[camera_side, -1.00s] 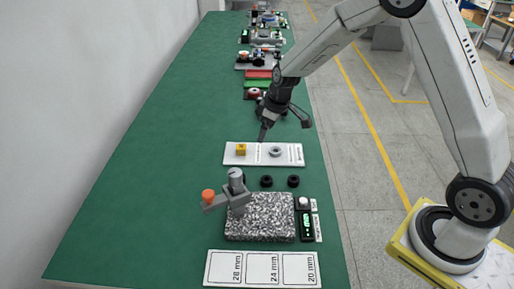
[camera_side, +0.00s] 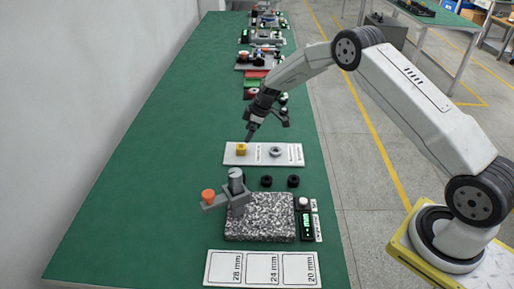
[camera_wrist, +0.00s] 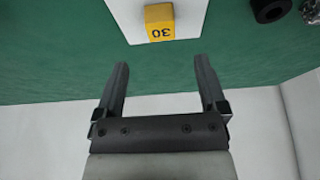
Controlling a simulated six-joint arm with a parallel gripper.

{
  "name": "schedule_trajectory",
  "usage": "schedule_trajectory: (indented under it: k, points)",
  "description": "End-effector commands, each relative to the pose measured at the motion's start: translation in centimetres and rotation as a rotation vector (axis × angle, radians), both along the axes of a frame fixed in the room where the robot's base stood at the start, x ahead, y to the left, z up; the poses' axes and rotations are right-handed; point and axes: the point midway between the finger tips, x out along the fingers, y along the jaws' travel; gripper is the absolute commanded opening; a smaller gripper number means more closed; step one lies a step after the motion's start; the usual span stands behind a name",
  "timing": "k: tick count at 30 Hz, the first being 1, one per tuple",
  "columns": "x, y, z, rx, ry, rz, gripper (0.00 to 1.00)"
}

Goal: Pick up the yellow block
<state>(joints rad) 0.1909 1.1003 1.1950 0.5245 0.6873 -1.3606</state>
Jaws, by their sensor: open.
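The yellow block (camera_side: 241,149) sits on the left part of a white plate (camera_side: 285,159) on the green bench. In the wrist view the yellow block (camera_wrist: 160,22) shows the number 30 on its near face and lies ahead of the fingertips, midway between their lines. My gripper (camera_side: 250,138) is just behind and above the block in the side view, apart from it. In the wrist view my gripper (camera_wrist: 163,75) has its two fingers spread with nothing between them.
A grey ring (camera_side: 276,151) shares the white plate. Two black rings (camera_side: 280,181) lie in front of it. A speckled stone base (camera_side: 270,218) carries a grey stand with an orange knob (camera_side: 208,196). Labelled white cards (camera_side: 262,268) lie at the front. The bench's left side is clear.

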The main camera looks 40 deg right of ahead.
Motion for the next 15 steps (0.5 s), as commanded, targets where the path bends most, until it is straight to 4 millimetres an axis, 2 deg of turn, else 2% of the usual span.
schedule_trajectory:
  k: [10,15]
  points:
    - [0.5,0.7,-2.0,0.001,0.002,0.000,0.91]
    - [0.7,0.8,-2.3,0.000,0.001,-0.001,0.91]
